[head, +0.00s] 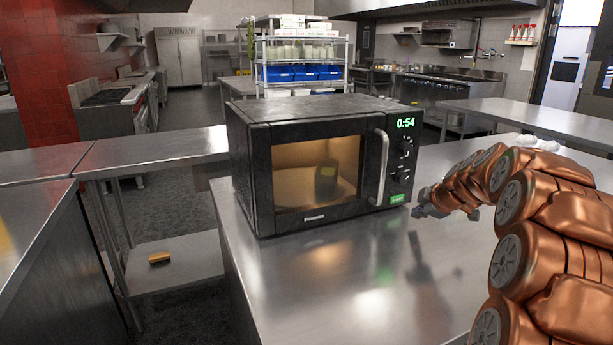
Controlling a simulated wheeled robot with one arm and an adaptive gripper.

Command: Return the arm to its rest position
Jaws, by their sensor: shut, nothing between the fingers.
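My copper-coloured arm (520,200) reaches in from the right side of the head view and bends over the steel counter. My gripper (425,207) is small and dark at its end, shut and empty, just right of the microwave's front right corner. The microwave (320,160) is black, with its door closed and a vertical silver handle. Its display reads 0:54 in green and its inside is lit. A dark object (326,180) shows behind the door glass; I cannot tell what it is.
The steel counter (330,290) in front of the microwave is clear. Another steel table (150,150) stands at the left, with a yellow sponge-like item (160,257) on a low shelf. A rack with blue bins (300,72) stands behind.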

